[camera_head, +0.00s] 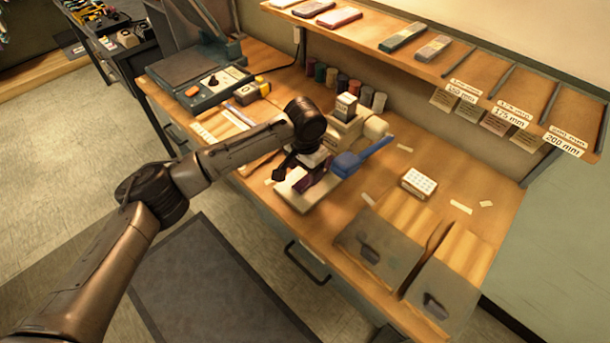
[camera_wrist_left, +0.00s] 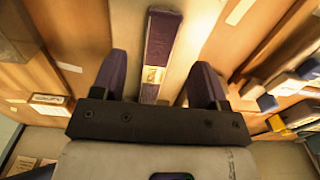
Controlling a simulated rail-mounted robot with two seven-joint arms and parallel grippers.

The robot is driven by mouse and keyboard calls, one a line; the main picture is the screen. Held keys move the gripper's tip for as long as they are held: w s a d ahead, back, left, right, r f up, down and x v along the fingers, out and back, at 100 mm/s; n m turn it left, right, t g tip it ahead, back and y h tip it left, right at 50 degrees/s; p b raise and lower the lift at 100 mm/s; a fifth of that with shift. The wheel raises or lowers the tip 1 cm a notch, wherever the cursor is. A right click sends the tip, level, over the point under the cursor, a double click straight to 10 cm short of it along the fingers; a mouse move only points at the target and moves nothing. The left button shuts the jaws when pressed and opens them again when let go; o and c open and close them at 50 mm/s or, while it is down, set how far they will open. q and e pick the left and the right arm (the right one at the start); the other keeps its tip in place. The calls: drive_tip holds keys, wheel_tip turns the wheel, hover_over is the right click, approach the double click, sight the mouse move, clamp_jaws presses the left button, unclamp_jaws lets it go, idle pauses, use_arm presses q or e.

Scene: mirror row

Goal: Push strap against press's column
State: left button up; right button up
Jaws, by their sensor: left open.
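The strap is a dark purple strip with a small pale label. In the left wrist view the strap (camera_wrist_left: 163,45) runs up the picture between my two fingers, with a gap on each side. The press (camera_head: 342,128) is a cream machine with a blue lever (camera_head: 362,157) and a pale base plate (camera_head: 293,197) on the bench. In the head view a dark purple piece, apparently the strap (camera_head: 319,188), shows over that plate. My left gripper (camera_wrist_left: 158,80) is open around the strap; in the head view my wrist partly hides the area. My right gripper is not in view.
Colored spools (camera_head: 343,82) stand behind the press. A white gridded block (camera_head: 418,183) and grey-fronted wooden boxes (camera_head: 378,253) are to the right. A shelf (camera_head: 455,75) with phone-like items and labels overhangs the back. A grey machine (camera_head: 200,75) stands at the left.

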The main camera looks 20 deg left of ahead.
use_arm(q)
wheel_tip(320, 180, up, 10)
drive_tip(key=shift+f+p, duration=0.25)
drive_tip(key=shift+p, duration=0.2)
idle(0.4)
